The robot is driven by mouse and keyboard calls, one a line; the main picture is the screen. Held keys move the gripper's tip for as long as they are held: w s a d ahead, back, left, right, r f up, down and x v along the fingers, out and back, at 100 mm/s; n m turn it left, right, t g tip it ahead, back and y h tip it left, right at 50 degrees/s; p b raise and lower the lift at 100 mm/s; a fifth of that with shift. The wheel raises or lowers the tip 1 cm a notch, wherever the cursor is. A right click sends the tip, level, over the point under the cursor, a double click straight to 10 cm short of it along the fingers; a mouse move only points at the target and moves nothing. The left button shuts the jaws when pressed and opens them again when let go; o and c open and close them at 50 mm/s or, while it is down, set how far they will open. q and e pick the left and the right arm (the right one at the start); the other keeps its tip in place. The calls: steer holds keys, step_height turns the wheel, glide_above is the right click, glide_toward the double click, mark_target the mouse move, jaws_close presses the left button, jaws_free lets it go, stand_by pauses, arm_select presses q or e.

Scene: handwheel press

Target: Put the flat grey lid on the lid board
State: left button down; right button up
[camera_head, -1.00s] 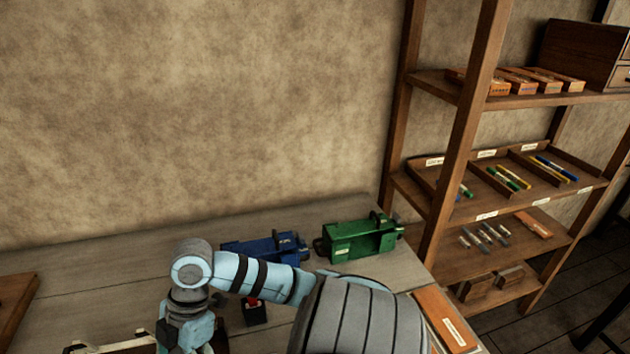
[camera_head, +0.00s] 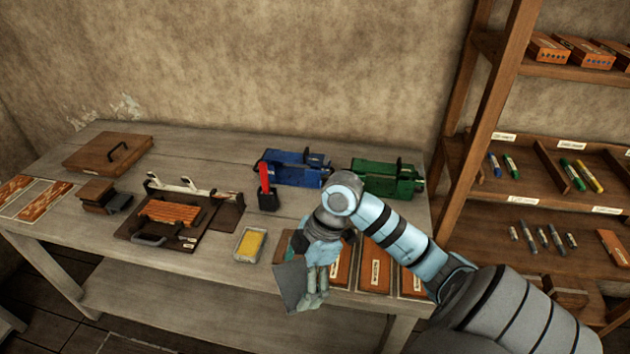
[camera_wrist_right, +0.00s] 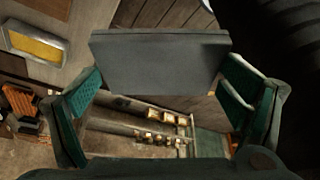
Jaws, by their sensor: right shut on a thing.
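The flat grey lid (camera_head: 288,287) is held in my right gripper (camera_head: 312,292) in front of the table's front edge. In the wrist view the lid (camera_wrist_right: 160,62) spans between the two green-padded fingers. Reddish-brown boards with white labels (camera_head: 374,268) lie along the front right of the table, just right of the gripper; part of them is hidden behind my wrist. I cannot tell which of them, if any, is the lid board. My left gripper is not in view.
A grey tin with a yellow inside (camera_head: 250,244), a black holder with a red handle (camera_head: 267,198), a wooden press fixture (camera_head: 170,214), and blue (camera_head: 293,168) and green (camera_head: 388,178) devices stand on the table. A shelf (camera_head: 560,200) rises at the right.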

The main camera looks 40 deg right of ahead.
steer(key=w+d+f+m+t+h+b, duration=0.1)
steer(key=w+d+m+t+b, duration=0.15)
steer(key=w+d+m, duration=0.75)
steer(key=w+f+n+b, duration=0.1)
steer(key=f+b, duration=0.1)
steer(key=w+f+n+b, duration=0.1)
steer(key=w+f+b, duration=0.1)
steer(key=w+d+f+n+b, duration=0.1)
steer(key=f+b, duration=0.1)
steer(key=b, duration=0.1)
steer(key=shift+w+g, duration=0.25)
steer(key=shift+w, duration=0.1)
steer(key=shift+f+p, duration=0.35)
steer(key=shift+p, duration=0.05)
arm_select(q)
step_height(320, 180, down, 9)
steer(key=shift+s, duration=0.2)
arm_select(e)
steer(key=shift+f, duration=0.65)
steer(key=shift+f, duration=0.2)
steer(key=shift+f, duration=0.5)
